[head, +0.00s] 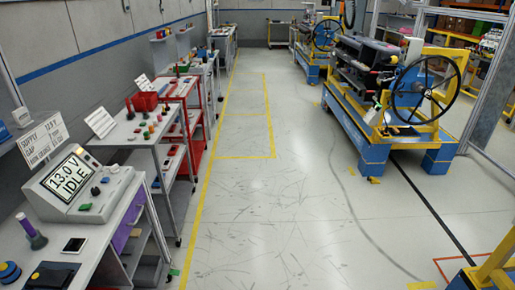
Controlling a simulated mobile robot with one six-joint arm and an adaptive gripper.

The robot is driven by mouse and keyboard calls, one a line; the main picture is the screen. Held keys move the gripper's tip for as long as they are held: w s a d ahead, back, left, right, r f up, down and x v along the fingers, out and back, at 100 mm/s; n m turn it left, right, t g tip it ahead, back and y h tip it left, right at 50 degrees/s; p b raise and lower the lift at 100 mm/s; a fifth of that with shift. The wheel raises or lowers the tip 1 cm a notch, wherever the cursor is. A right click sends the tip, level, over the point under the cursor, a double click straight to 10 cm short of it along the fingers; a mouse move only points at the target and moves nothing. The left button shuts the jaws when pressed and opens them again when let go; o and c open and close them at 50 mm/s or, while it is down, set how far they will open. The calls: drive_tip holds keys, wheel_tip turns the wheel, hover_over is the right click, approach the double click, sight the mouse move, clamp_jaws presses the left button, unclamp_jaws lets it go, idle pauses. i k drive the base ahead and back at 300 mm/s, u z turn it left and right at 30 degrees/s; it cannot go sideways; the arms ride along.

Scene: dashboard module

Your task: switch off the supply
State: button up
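The supply (118,193) is a grey sloped console on the bench at the left in the head view. Its screen (69,178) is lit and reads "13.0 V" and "IDLE". Small controls sit on the panel right of the screen, among them a round grey knob (95,191) and a small green button (85,207). They are too small to tell their settings. A white sign (42,139) with "SUPPLY" and other text stands behind the console. My gripper is not in view.
The grey bench (100,238) also holds a dark purple-topped peg (32,233), a phone-like device (75,245) and a blue round object (10,271). More benches line the left wall. Yellow-blue wheeled rigs (385,125) stand right. The floor aisle (245,200) between is clear.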

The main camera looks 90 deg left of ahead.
sight(84, 207)
drive_tip(key=u, duration=4.65)
drive_tip(key=k, duration=0.35)
drive_tip(key=z, duration=0.45)
